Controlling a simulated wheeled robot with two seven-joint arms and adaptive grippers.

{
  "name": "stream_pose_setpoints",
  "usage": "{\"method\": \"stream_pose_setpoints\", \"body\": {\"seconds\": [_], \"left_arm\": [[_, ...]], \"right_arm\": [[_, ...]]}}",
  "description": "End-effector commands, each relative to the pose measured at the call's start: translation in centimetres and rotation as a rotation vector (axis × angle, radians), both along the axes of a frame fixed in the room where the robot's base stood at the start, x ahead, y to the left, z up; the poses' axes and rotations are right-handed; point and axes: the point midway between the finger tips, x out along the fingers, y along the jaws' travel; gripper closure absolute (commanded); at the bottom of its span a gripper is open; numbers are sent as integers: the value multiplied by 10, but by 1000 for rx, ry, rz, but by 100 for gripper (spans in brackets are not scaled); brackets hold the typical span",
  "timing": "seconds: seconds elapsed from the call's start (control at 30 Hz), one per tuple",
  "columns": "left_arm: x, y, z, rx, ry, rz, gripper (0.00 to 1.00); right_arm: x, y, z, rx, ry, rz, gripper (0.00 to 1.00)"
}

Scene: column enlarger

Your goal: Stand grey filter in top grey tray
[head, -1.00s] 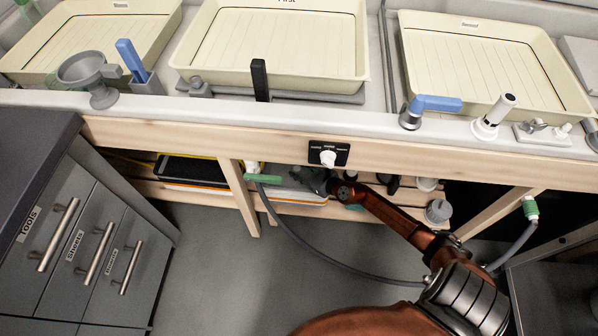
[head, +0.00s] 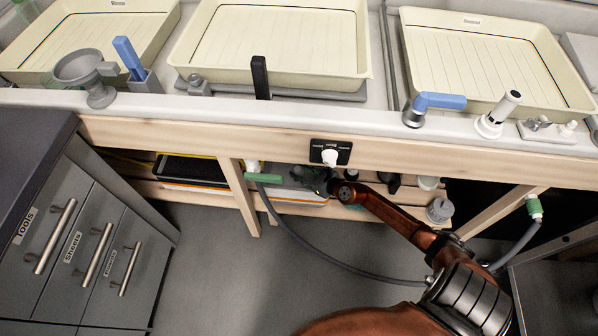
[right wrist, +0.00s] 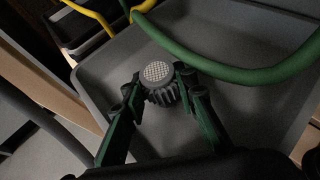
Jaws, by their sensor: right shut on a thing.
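The grey filter (right wrist: 158,78), a short ribbed cylinder with a pale mesh top, is in the right wrist view. My right gripper (right wrist: 160,88) is shut on it, with a dark green finger on each side. A grey tray (right wrist: 108,68) with raised walls lies beneath and around the filter. I cannot tell whether the filter touches its floor. In the head view my right gripper (head: 320,180) reaches under the wooden bench rail, where it is dark and the filter cannot be made out. My left gripper is not in view.
A green hose (right wrist: 215,65) crosses above the tray, close to the filter, and a yellow hose (right wrist: 92,14) lies farther back. The wooden bench rail (head: 220,140) runs above my right arm. Below it hangs a grey hose (head: 320,255). Drawers (head: 85,240) stand at left.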

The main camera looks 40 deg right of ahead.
Motion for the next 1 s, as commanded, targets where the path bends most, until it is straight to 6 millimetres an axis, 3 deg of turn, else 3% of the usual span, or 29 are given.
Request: {"method": "stream_pose_setpoints", "body": {"seconds": [0.4,0.43,0.7,1.0], "left_arm": [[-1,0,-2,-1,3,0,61],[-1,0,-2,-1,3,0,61],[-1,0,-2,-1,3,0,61],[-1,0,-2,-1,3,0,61]], "right_arm": [[0,0,-2,0,-1,0,100],[0,0,-2,0,-1,0,72],[0,0,-2,0,0,0,53],[0,0,-2,0,0,0,53]]}}
